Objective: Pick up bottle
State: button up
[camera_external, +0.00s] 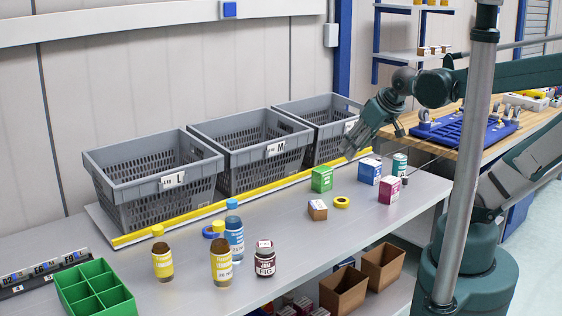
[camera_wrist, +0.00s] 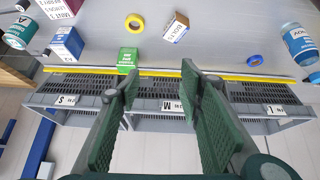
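A teal bottle (camera_external: 399,164) stands at the table's right end. In the wrist view a blue bottle (camera_wrist: 299,44) is at the right edge and a teal one (camera_wrist: 18,38) at the left. My gripper (camera_external: 350,148) is above the table's back right, well away from the front bottles. Its fingers (camera_wrist: 158,80) are apart with nothing between them.
Three grey crates (camera_external: 133,205) (camera_external: 215,130) (camera_external: 295,103) line the back behind a yellow strip (camera_external: 140,234). Small boxes, including a green one (camera_external: 322,179), and a yellow tape roll (camera_external: 342,202) lie on the right half. A green divided bin (camera_external: 88,268) is at front left.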

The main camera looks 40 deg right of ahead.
jog(key=w+a+f+n+t+b, duration=0.15)
jog(key=w+a+f+b, duration=0.25)
jog(key=a, duration=0.7)
jog(key=w+a+f+t+b, duration=0.3)
jog(key=w+a+f, duration=0.2)
jog(key=a, duration=0.6)
jog(key=n+t+y+b, duration=0.3)
jog(key=t+y+b, duration=0.2)
jog(key=y, duration=0.2)
send_near(218, 223)
jog(key=w, duration=0.2)
jog(key=shift+a+f+m, duration=0.25)
jog(key=shift+a, duration=0.1)
jog(key=shift+w, duration=0.15)
jog(key=shift+b+x, duration=0.4)
jog(key=shift+x, duration=0.7)
jog(key=shift+b+x, duration=0.8)
jog(key=shift+x, duration=1.85)
